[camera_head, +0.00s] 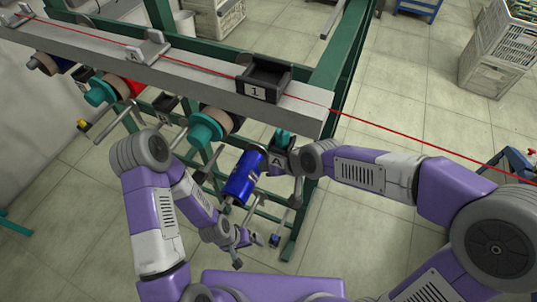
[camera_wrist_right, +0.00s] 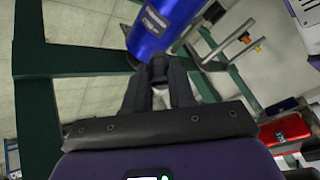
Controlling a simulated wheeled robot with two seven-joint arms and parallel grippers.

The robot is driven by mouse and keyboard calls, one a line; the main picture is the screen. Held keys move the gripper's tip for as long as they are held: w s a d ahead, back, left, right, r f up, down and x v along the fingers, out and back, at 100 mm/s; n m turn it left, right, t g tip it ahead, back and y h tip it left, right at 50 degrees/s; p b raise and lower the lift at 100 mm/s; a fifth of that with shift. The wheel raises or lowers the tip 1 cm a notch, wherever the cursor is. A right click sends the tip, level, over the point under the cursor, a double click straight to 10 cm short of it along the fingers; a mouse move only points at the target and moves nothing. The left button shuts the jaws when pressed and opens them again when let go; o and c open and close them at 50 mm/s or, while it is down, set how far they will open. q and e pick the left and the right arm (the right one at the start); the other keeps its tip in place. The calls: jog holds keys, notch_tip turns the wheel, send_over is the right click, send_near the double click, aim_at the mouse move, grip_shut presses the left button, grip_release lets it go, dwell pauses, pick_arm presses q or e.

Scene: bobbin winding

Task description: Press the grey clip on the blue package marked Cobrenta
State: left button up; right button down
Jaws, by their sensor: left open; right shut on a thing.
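The blue package (camera_head: 243,178) is a tilted blue cylinder with pale print below the grey rail; the print is too small to read. It also shows in the right wrist view (camera_wrist_right: 163,22). My right gripper (camera_wrist_right: 160,72) is at this package, its black fingers close together on a small dark piece. I cannot tell whether that piece is the grey clip. In the head view its fingertips are largely hidden. My left gripper (camera_head: 243,249) is open and empty, below the package and apart from it.
A grey rail (camera_head: 190,68) on a green frame (camera_head: 350,60) crosses the top, with a black holder marked 1 (camera_head: 262,82) on it. A red thread (camera_head: 400,136) runs along it. Teal-ended bobbins (camera_head: 205,130) hang below. A crate stack (camera_head: 500,50) stands back right.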

jog(key=shift+a+r, duration=0.15)
jog(key=shift+a, duration=0.35)
jog(key=f+b, duration=0.1)
jog(key=a+f+b, duration=0.1)
jog(key=f+b, duration=0.1)
jog(key=shift+w+a+f, duration=0.3)
jog(key=shift+f, duration=0.05)
jog(key=shift+b+x, duration=0.85)
jog(key=shift+x, duration=0.15)
jog(key=shift+a+f+b, duration=0.25)
jog(key=shift+f+b, duration=0.3)
jog(key=shift+r, duration=0.15)
jog(key=shift+w+r+p+v, duration=0.1)
jog(key=shift+w+p+v, duration=0.1)
jog(key=shift+p+v, duration=0.65)
jog(key=shift+w+r+p+v, duration=0.15)
jog(key=shift+p+v, duration=0.45)
jog(key=shift+v, duration=0.45)
jog(key=shift+w+r+p+v, duration=0.1)
jog(key=shift+w+p+v, duration=0.1)
jog(key=shift+p+v, duration=0.65)
jog(key=shift+s, duration=0.1)
